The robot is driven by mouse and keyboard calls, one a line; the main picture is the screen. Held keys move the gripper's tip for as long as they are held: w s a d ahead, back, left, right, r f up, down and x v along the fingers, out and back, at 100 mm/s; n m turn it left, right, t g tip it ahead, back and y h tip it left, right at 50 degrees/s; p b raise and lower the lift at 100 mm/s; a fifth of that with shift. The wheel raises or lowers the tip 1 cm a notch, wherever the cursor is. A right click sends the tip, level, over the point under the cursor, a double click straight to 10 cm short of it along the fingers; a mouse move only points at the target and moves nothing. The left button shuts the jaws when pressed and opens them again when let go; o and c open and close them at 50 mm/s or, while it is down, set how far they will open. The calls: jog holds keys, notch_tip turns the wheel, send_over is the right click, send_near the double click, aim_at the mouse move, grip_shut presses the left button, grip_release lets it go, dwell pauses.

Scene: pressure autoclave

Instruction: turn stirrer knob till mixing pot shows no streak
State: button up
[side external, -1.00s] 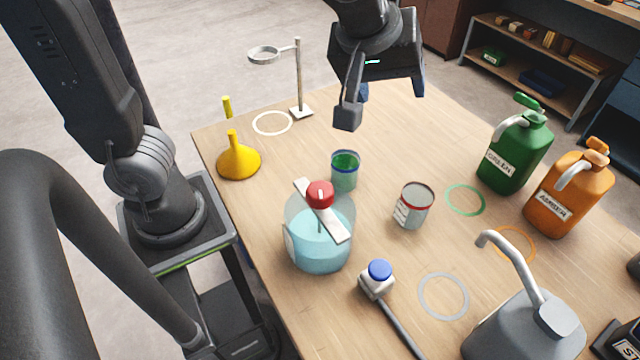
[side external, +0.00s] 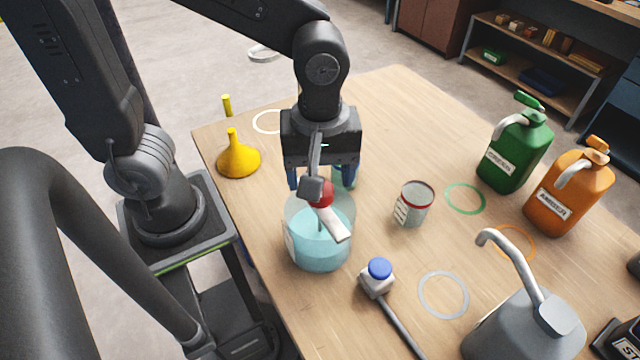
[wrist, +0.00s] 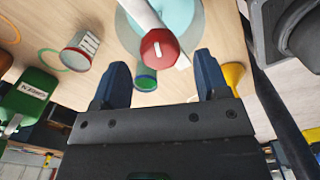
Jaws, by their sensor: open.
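The mixing pot (side external: 320,252) is a clear vessel of pale blue liquid with a light bar across its top. I make out no clear streak in the liquid. The red stirrer knob (side external: 325,194) sits on the bar, partly hidden by my wrist parts. In the wrist view the knob (wrist: 155,50) is a red cap with a white mark. My gripper (wrist: 160,65) is open and empty, its blue fingers apart, with the knob showing between and just beyond the tips. In the side view it is over the far side of the pot; I cannot tell its height above the knob.
A green-filled cup (side external: 345,177) stands close behind the pot, partly hidden by my gripper. A grey can (side external: 413,205) is to the right, a yellow funnel (side external: 238,160) to the left. A blue-capped tool (side external: 378,280) lies in front. Green (side external: 515,155) and orange (side external: 567,195) jugs stand right.

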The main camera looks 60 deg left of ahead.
jog(key=shift+f, duration=1.65)
jog(key=c, duration=0.9)
jog(key=shift+m, duration=0.3)
